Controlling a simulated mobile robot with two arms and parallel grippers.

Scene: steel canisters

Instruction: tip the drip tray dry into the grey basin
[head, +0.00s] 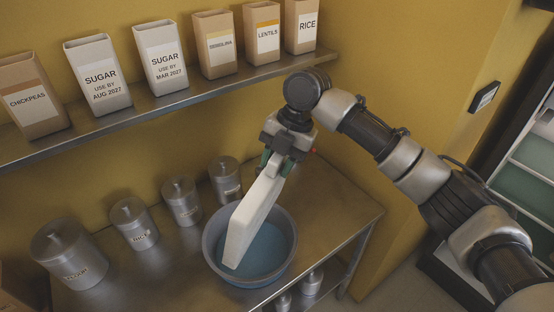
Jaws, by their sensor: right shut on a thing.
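The drip tray (253,217) is a white, shallow slab seen in the head view. It is steeply tilted, with its lower end over and partly inside the grey basin (212,257). The basin is round, stands on the steel table and has a bluish inside, perhaps water. My right gripper (279,163) is shut on the upper end of the tray, above the basin's back rim. I cannot tell whether the tray's lower end touches the basin. The tray's far face is hidden. My left gripper is not in view.
Several lidded steel canisters (134,223) stand on the table (335,207) left of and behind the basin. A wall shelf (170,101) above holds several cartons (97,75). The table is clear to the right of the basin. More canisters show below.

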